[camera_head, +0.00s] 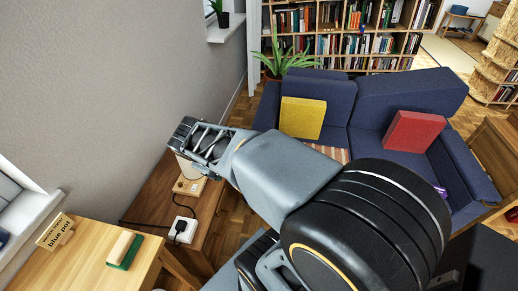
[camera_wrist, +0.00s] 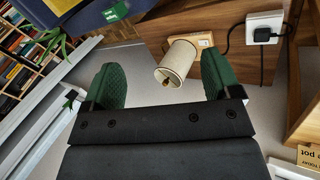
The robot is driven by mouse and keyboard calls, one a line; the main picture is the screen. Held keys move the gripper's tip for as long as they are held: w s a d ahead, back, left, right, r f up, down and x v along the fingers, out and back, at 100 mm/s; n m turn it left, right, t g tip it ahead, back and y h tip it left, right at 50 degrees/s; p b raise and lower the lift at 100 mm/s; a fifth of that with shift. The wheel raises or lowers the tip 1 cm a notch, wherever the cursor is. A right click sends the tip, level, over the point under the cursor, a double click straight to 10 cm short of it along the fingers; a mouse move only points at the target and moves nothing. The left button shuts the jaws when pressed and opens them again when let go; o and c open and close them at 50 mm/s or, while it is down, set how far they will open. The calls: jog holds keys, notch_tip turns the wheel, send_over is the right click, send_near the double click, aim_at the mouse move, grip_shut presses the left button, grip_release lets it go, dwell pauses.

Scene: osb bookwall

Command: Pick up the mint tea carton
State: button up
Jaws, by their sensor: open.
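I cannot make out a mint tea carton for certain in either view. A small green item with pale lettering (camera_wrist: 116,12) shows at the top of the wrist view, against dark blue, too small to identify. My gripper (camera_head: 200,142) is held out over the low wooden cabinet beside the wall. In the wrist view its two green-padded fingers (camera_wrist: 161,84) stand wide apart with nothing gripped. A cream lampshade (camera_wrist: 177,60) shows between and beyond them; in the head view the gripper partly hides it.
The wooden cabinet (camera_head: 156,199) carries a white socket box (camera_head: 183,231) with a black plug and cable. A wooden table (camera_head: 89,263) at front left holds a green-based block (camera_head: 124,251) and a lettered wooden sign (camera_head: 55,232). A blue sofa (camera_head: 349,93) stands at the back.

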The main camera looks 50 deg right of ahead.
jog(key=w+d+f+n+h+b, duration=0.3)
jog(key=d+f+n+h+b, duration=0.1)
jog(key=d+f+b, duration=0.35)
jog(key=w+d+f+n+h+b, duration=0.3)
jog(key=d+f+n+h+b, duration=0.1)
jog(key=d+f+b, duration=0.4)
jog(key=w+d+f+n+t+h+b, duration=0.1)
jog(key=w+d+f+n+t+b, duration=0.2)
jog(key=w+d+f+n+b, duration=0.25)
jog(key=w+d+f+n+t+h+b, duration=0.25)
jog(key=f+n+t+b, duration=0.2)
jog(key=f+n, duration=0.35)
jog(key=shift+m+g+y, duration=0.25)
jog(key=shift+m+y, duration=0.1)
jog(key=shift+y, duration=0.2)
jog(key=b+x, duration=0.1)
jog(key=x, duration=0.1)
jog(key=b+x, duration=0.1)
jog(key=x, duration=0.2)
jog(key=f+x, duration=0.1)
jog(key=x, duration=0.1)
jog(key=shift+w+b, duration=0.4)
jog(key=shift+w, duration=0.15)
jog(key=shift+b+x, duration=1.1)
jog(key=shift+x, duration=2.05)
jog(key=shift+r, duration=0.1)
jog(key=shift+c, duration=0.4)
jog(key=c, duration=0.9)
